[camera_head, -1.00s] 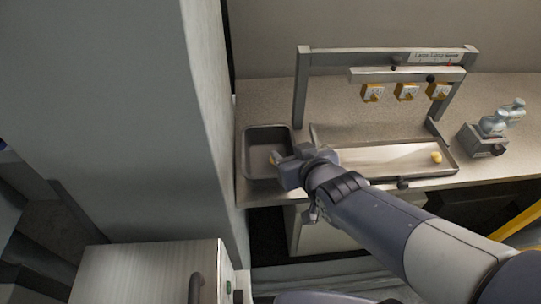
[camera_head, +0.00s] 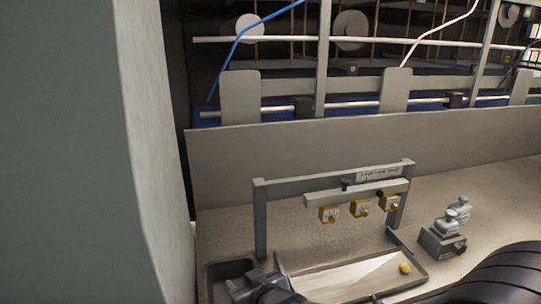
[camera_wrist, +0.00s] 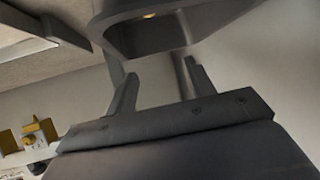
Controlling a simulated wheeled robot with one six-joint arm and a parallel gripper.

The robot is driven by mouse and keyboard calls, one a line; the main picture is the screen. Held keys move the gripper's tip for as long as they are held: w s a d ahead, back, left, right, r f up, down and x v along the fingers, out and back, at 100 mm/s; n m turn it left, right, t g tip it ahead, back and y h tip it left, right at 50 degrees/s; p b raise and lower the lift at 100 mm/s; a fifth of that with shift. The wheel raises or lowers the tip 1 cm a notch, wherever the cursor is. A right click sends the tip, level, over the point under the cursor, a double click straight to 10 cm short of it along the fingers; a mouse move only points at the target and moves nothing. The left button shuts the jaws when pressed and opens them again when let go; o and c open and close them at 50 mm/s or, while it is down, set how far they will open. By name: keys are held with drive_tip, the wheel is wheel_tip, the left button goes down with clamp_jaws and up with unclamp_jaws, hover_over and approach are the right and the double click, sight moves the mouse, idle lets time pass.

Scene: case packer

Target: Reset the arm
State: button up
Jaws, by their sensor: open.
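My gripper (camera_wrist: 160,72) shows in the wrist view with its two fingers apart and nothing between them. A grey bin (camera_wrist: 190,25) lies beyond the fingertips at the top of that view, with a small yellow-orange piece (camera_wrist: 149,15) inside. In the head view my gripper is low in the picture, at the right side of the grey bin (camera_head: 212,270), and its fingertips are not clear. My dark arm fills the lower right corner. The part of the arm between is below the frame.
A shallow tray (camera_head: 420,268) with a yellow piece (camera_head: 405,268) lies right of the bin. A grey frame (camera_head: 260,220) carrying yellow-fronted units (camera_head: 360,208) stands behind it. A grey holder (camera_head: 438,243) with bottles (camera_head: 446,222) is further right. A large grey column (camera_head: 75,150) blocks the left.

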drive_tip(key=x, duration=0.4)
drive_tip(key=shift+w+a+f, duration=0.1)
drive_tip(key=shift+w, duration=0.05)
drive_tip(key=shift+r+p, duration=0.55)
drive_tip(key=shift+r, duration=0.05)
